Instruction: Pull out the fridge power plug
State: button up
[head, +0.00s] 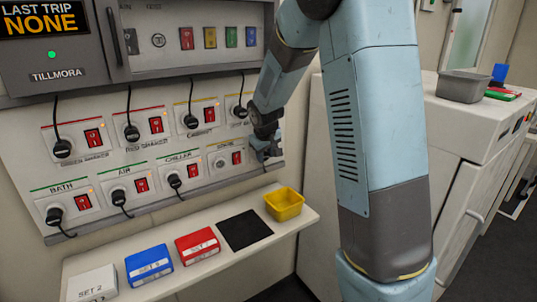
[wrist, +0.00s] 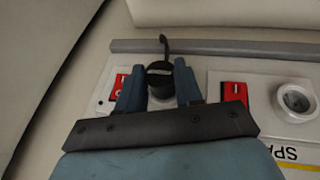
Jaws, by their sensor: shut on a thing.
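My gripper (head: 268,150) is at the lower right end of the socket panel (head: 150,208) in the head view. In the wrist view my gripper (wrist: 160,84) has its two blue fingers either side of a black plug (wrist: 159,70) and is shut on it. A short black cord (wrist: 163,44) leads from the plug. A white socket plate with a red switch (wrist: 121,84) shows behind the fingers. Its label is hidden, so I cannot read whether it is the fridge's. I cannot tell whether the plug is seated or clear of the socket.
An empty socket (wrist: 296,101) with a partly readable "SPA" label sits beside it. Several other black plugs, such as the chiller plug (head: 175,181), fill the panel. Below is a shelf (head: 297,224) with a yellow bin (head: 285,205). A white cabinet (head: 460,130) stands right.

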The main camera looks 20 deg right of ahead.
jog(key=shift+d, duration=0.1)
jog(key=shift+s+d, duration=0.1)
jog(key=shift+s, duration=0.35)
jog(key=shift+s, duration=0.1)
jog(key=shift+s, duration=0.25)
jog(key=shift+s+d, duration=0.3)
jog(key=shift+s, duration=0.4)
jog(key=shift+s+d, duration=0.2)
jog(key=shift+s, duration=0.5)
jog(key=shift+s+d, duration=0.2)
jog(key=shift+s, duration=0.45)
